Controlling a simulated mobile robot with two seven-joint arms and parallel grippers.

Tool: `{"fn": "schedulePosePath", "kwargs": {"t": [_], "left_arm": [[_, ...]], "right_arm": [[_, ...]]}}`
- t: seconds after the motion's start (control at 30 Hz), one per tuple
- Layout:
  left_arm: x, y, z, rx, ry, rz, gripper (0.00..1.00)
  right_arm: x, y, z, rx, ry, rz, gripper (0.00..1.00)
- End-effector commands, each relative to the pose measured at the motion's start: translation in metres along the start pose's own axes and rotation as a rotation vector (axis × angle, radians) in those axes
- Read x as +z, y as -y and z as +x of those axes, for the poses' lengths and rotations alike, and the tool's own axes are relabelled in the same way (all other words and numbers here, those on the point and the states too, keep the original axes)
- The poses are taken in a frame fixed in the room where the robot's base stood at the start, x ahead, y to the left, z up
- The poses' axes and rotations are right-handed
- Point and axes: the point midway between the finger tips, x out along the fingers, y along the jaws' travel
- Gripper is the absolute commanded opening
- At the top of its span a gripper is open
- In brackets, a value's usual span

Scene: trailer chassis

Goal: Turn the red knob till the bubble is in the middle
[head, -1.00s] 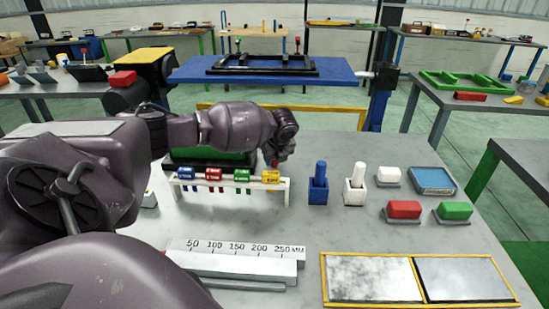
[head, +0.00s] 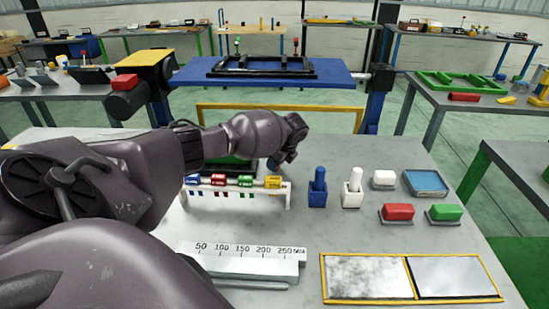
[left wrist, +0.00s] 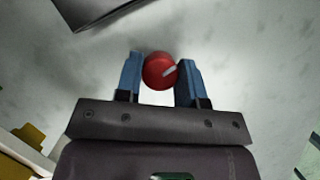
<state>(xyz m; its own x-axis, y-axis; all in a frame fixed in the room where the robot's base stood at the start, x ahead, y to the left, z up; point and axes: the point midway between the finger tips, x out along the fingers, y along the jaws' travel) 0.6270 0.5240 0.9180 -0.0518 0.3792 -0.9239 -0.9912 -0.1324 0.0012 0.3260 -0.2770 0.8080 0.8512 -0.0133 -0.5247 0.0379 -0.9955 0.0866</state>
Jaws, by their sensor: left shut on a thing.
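The red knob (left wrist: 159,70), round with a pale pointer mark on its face, sits between the two blue fingers of my left gripper (left wrist: 161,64) in the left wrist view. The gripper is shut on it. In the head view my left gripper (head: 273,164) points down at the bench behind the right part of the white rack, and the knob is hidden there. I cannot make out the bubble in either view. My right gripper is not in view.
The white rack (head: 289,196) holds blue, red, green and yellow labelled pieces just in front of the gripper. A blue stand (head: 318,193) and a white stand (head: 352,196) are to its right. A ruler (head: 250,250) and a yellow-framed tray (head: 409,279) lie nearer.

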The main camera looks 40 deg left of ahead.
Motion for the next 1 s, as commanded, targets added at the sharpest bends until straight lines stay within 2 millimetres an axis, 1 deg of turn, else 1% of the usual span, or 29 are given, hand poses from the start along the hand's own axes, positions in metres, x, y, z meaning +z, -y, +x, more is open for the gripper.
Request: {"fn": "schedulePosePath", "kwargs": {"t": [0.03, 0.1, 0.3, 0.6, 0.8, 1.0], "left_arm": [[0.001, 0.001, -0.003, 0.017, -0.001, -0.043, 0.12], [0.001, 0.001, -0.003, 0.043, -0.002, -0.102, 0.12], [0.0, 0.001, -0.001, 0.104, -0.001, -0.248, 0.12], [0.001, 0.001, 0.0, 0.163, 0.0, -0.392, 0.12], [0.001, 0.002, 0.0, 0.18, 0.0, -0.434, 0.12], [0.001, 0.002, 0.0, 0.184, 0.001, -0.446, 0.12]], "right_arm": [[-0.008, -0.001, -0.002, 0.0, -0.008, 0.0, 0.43], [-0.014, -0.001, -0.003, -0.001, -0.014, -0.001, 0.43], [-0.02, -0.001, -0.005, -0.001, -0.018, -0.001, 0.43], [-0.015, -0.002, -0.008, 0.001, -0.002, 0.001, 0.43], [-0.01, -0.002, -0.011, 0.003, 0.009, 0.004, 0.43], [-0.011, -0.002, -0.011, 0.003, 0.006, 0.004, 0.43]]}}
